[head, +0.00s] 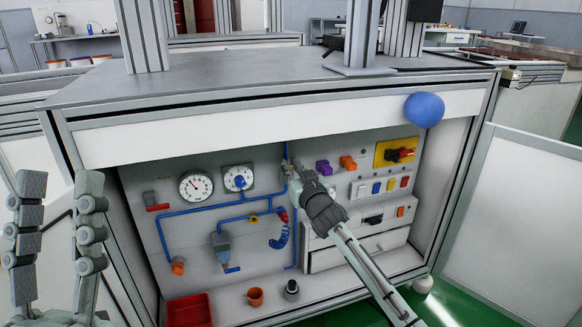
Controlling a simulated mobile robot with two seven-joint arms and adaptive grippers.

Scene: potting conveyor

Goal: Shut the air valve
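The back panel (212,262) of the open cabinet carries blue air lines (200,209) and two round gauges, a left one (196,186) and a right one (238,178). Possible air valve parts are a red handle (158,207) at the left, a yellow fitting (254,219) and a red fitting (283,216). I cannot tell which is the valve. My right gripper (291,168) reaches into the cabinet at the vertical blue line; its fingers are small, and their opening and contact are unclear. My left gripper (60,185) is open and empty outside the cabinet's left side.
A yellow plate with a red rotary switch (401,155) and several buttons are on the right. A red bin (190,310), a brown pot (255,297) and a dark cup (291,290) stand on the cabinet floor. A blue ball (424,110) sits at the upper right edge.

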